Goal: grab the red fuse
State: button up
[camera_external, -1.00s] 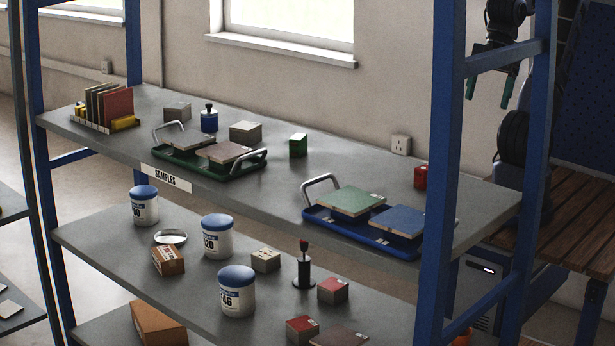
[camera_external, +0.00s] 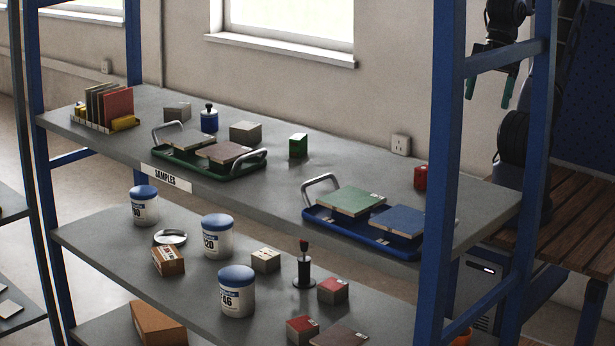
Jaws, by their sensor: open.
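A small red block (camera_external: 420,178), which looks like the red fuse, stands on the upper shelf near its right end, just left of the blue rack post that partly covers it. My gripper (camera_external: 488,90) hangs at the top right, behind the rack's right end, with its two green-tipped fingers pointing down. The fingers are apart with nothing between them. My gripper is above and to the right of the red block, clear of it.
Blue rack posts (camera_external: 440,160) and a crossbar stand in front of my arm. A green block (camera_external: 298,146) and a green tray (camera_external: 205,172) are farther left.

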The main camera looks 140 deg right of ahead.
jog(key=n+g, duration=0.5)
jog(key=n, duration=1.1)
send_over(426, 167)
notch_tip(426, 167, down, 6)
jog(key=shift+f, duration=0.1)
jog(key=shift+d+f, duration=0.1)
jog(key=shift+f, duration=0.05)
notch_tip(426, 167, down, 10)
jog(key=shift+f, duration=0.25)
jog(key=c, duration=1.1)
